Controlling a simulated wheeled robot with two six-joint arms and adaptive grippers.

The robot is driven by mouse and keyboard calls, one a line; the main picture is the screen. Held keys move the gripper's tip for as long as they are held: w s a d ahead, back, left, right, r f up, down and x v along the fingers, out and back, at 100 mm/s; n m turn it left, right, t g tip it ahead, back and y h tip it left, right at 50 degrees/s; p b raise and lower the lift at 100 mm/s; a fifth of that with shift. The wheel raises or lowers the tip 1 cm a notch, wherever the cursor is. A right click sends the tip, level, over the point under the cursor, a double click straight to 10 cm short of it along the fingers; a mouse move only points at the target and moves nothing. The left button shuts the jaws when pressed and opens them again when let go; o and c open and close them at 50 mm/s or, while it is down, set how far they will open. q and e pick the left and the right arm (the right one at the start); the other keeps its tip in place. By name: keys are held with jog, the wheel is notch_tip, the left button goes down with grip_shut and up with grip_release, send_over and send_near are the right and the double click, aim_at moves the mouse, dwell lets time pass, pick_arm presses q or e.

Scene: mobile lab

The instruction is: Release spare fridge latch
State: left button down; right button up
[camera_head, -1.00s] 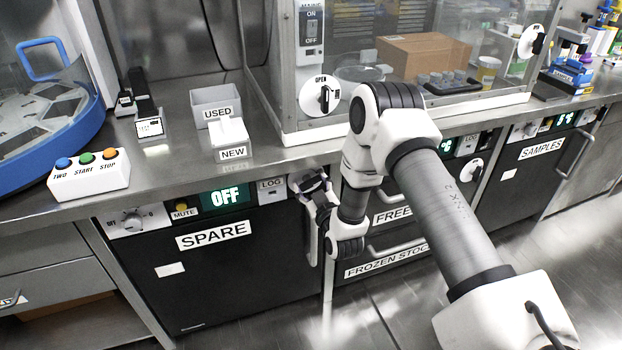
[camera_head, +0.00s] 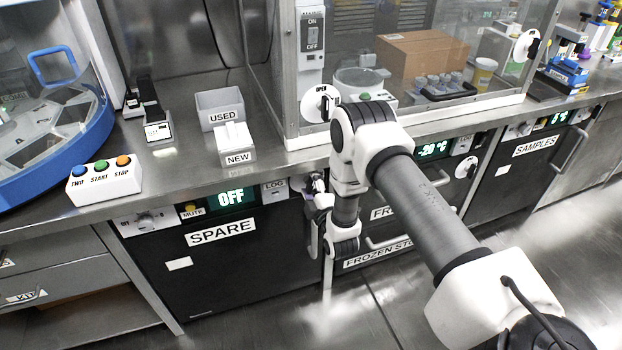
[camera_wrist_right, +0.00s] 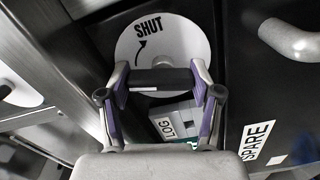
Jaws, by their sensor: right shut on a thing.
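The spare fridge (camera_head: 235,270) has a dark door with a SPARE label and a panel reading OFF. Its latch is a black bar (camera_wrist_right: 160,78) on a white round plate (camera_wrist_right: 185,45) marked SHUT with a curved arrow, in the right wrist view. My right gripper (camera_wrist_right: 160,88) is shut on this bar, one finger at each end. In the head view my right gripper (camera_head: 317,187) is at the fridge's upper right corner, beside the LOG panel; the latch is mostly hidden there by my wrist. My left gripper is out of view.
A vertical door handle (camera_head: 312,235) hangs just below my right gripper. The freezer drawers (camera_head: 390,240) stand to the right. Above, the counter carries a button box (camera_head: 104,180), a USED bin (camera_head: 219,108) and a glass enclosure (camera_head: 310,90). The floor in front is clear.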

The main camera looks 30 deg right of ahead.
jog(key=shift+n+p, duration=0.8)
jog(key=shift+n, duration=0.7)
jog(key=o, duration=1.2)
jog(key=shift+a, duration=0.1)
jog(key=shift+c, duration=0.2)
jog(key=v, duration=1.2)
jog(key=shift+f, duration=0.1)
